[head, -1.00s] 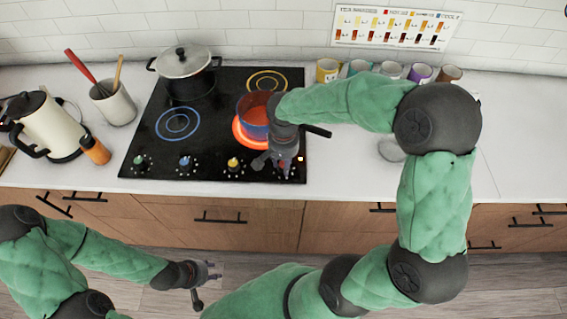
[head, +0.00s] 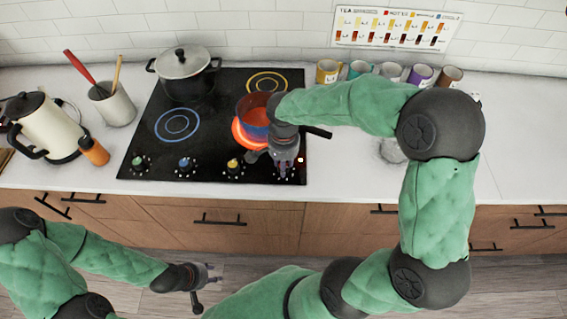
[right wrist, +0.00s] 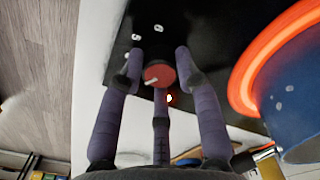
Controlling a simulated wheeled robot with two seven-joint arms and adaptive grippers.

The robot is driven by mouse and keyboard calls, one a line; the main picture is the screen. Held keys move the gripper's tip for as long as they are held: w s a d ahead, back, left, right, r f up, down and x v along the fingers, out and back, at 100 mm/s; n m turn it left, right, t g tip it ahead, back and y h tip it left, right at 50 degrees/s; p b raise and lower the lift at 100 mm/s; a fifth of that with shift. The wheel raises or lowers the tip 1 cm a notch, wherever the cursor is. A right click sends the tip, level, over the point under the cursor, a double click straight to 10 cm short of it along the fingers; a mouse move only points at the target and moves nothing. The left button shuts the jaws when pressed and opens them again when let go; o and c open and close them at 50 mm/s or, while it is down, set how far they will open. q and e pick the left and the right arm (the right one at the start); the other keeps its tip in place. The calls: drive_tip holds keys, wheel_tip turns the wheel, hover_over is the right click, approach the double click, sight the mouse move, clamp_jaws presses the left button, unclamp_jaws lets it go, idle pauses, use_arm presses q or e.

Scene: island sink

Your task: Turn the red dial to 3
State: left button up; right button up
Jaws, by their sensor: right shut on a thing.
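The red dial (right wrist: 158,75) sits at the front right of the black cooktop, with a white pointer line on its face. In the right wrist view it lies between the purple-grey fingers of my right gripper (right wrist: 160,85), which is shut on it. White numerals are printed on the black glass around it; I cannot tell which one the pointer is at. In the head view my right gripper (head: 272,163) covers the dial. My left gripper (head: 205,285) hangs low in front of the cabinets, empty, its fingers spread.
A blue pot (head: 253,112) with orange-red contents stands on a glowing burner beside my right gripper. Blue, yellow and green dials line the cooktop's front (head: 208,166). A lidded pot (head: 184,66) stands behind.

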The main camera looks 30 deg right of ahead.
drive_tip(key=o, duration=1.1)
drive_tip(key=shift+o, duration=0.2)
drive_tip(key=shift+r, duration=0.1)
wheel_tip(320, 180, up, 12)
drive_tip(key=shift+f, duration=0.2)
